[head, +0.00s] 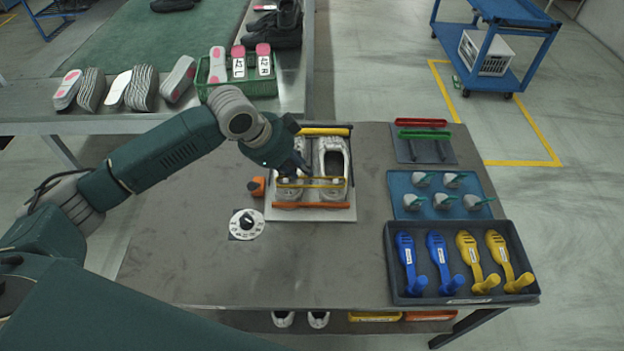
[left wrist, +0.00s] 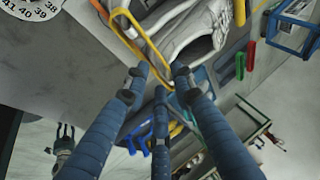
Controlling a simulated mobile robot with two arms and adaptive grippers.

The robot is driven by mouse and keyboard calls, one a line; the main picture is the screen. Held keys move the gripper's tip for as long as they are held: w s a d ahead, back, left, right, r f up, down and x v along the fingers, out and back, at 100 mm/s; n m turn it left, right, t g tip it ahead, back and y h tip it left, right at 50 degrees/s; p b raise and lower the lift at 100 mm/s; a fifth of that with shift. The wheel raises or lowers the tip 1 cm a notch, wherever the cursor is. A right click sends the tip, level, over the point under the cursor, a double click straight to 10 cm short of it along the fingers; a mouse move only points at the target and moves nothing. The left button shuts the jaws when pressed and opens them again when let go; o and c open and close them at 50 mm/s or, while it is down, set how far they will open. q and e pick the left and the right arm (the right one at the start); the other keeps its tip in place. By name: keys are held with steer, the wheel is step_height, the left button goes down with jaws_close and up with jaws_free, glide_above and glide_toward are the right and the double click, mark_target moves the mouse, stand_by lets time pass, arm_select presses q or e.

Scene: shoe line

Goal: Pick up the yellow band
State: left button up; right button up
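A yellow band (head: 325,183) crosses the front of a pair of white-grey shoes (head: 333,160) on a light board (head: 310,213) on the table. In the left wrist view the yellow band (left wrist: 149,43) curves down toward my fingertips. My left gripper (head: 298,168) is above the left shoe, close to the band's left part, and partly hides that shoe. In the left wrist view, the fingertips of this gripper (left wrist: 161,82) are spread apart at the band's lower end. I see no clear grip on it; contact cannot be told. My right gripper is not in view.
An orange bar (head: 310,205) lies in front of the shoes and a yellow-black bar behind them. A white dial (head: 247,224) and orange block (head: 256,187) are at left. A dark tray (head: 395,290) with blue and yellow handled tools stands at right. The front middle of the table is clear.

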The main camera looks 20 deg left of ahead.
arm_select(q)
steer(key=shift+w+d+f, duration=0.15)
steer(key=shift+w+f, duration=0.1)
steer(key=shift+f, duration=0.2)
steer(key=shift+w+d+f, duration=0.1)
steer(key=shift+f, duration=0.1)
steer(key=shift+w+f+p, duration=0.2)
steer(key=shift+f+p, duration=0.1)
steer(key=shift+p, duration=0.05)
steer(key=p+x, duration=0.1)
steer(key=x, duration=0.3)
steer(key=shift+w+f, duration=0.1)
steer(key=shift+f, duration=0.05)
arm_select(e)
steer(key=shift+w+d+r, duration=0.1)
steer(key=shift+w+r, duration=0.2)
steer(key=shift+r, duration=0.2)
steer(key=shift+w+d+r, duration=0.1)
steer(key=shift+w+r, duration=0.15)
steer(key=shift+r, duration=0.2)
arm_select(q)
steer(key=shift+c, duration=0.5)
jaws_close()
